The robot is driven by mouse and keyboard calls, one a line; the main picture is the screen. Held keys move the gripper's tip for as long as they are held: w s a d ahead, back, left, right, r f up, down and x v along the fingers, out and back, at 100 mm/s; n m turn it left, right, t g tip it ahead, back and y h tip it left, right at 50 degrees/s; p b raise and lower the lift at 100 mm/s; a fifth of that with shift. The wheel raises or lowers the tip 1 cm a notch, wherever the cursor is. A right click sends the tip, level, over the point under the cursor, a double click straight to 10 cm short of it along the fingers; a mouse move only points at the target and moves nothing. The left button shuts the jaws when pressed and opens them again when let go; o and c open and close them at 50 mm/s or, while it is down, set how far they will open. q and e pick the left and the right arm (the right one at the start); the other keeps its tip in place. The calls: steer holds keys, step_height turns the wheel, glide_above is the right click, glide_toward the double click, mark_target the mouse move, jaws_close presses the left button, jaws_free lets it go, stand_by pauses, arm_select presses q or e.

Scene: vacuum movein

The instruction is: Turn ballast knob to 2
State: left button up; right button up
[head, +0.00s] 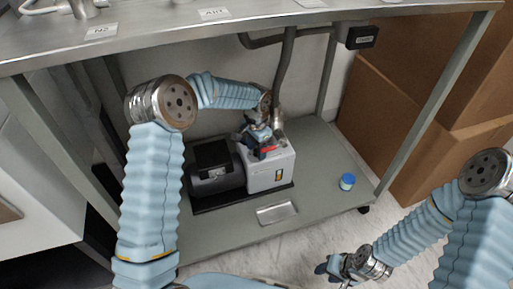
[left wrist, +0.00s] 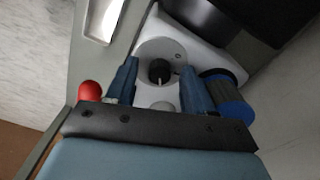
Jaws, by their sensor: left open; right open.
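The ballast knob (left wrist: 160,71) is a small black knob on a round grey dial plate (left wrist: 150,50) on the pump, seen in the left wrist view. The pump (head: 268,172) is a pale box with a dark motor beside it on the lower shelf. My left gripper (head: 260,136) is over the top of the pump, open. In the left wrist view its blue fingers (left wrist: 159,68) are on either side of the knob; I cannot tell whether they touch it. In the head view the knob is hidden. My right gripper (head: 338,267) is open and empty, low over the floor.
A red ball-shaped part (left wrist: 88,90) and a blue-and-black cylinder (left wrist: 228,95) flank the left fingers. A blue-capped jar (head: 347,181) and a metal tray (head: 277,213) are on the shelf (head: 325,205). The bench top (head: 250,25) is above; cardboard boxes (head: 420,120) stand at right.

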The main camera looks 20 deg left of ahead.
arm_select(q)
step_height(320, 180, up, 14)
steer(key=p, duration=0.2)
steer(key=shift+s+f, duration=0.1)
steer(key=shift+f, duration=0.05)
stand_by(0.5)
